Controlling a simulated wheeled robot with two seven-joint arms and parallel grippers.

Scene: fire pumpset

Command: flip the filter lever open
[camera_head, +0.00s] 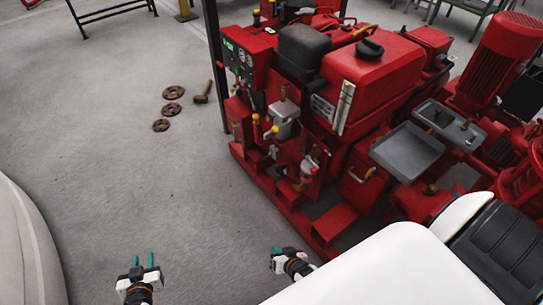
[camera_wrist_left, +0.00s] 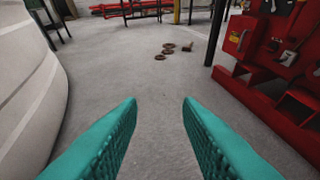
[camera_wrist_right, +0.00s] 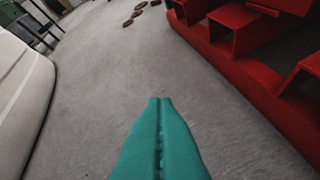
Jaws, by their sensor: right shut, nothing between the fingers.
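The red pumpset (camera_head: 340,120) stands at the right of the head view. On its near side are a grey filter-like housing (camera_head: 284,112), yellow-tipped levers (camera_head: 264,128) beside it, and a small clear and red unit (camera_head: 309,166) lower down. I cannot tell which part is the filter lever or how it is set. My left gripper (camera_head: 145,261) is open and empty over the floor, well apart from the pumpset. In its wrist view, the two teal fingers (camera_wrist_left: 160,105) stand wide apart. My right gripper (camera_head: 277,249) is shut and empty, apart from the red base; its fingers (camera_wrist_right: 159,100) meet.
The pumpset's red base frame (camera_head: 290,210) runs along the floor and also edges the right wrist view (camera_wrist_right: 245,85). Rusty discs (camera_head: 172,109) and a hammer (camera_head: 202,96) lie on the floor further back. A dark post (camera_head: 214,60) stands beside the pumpset.

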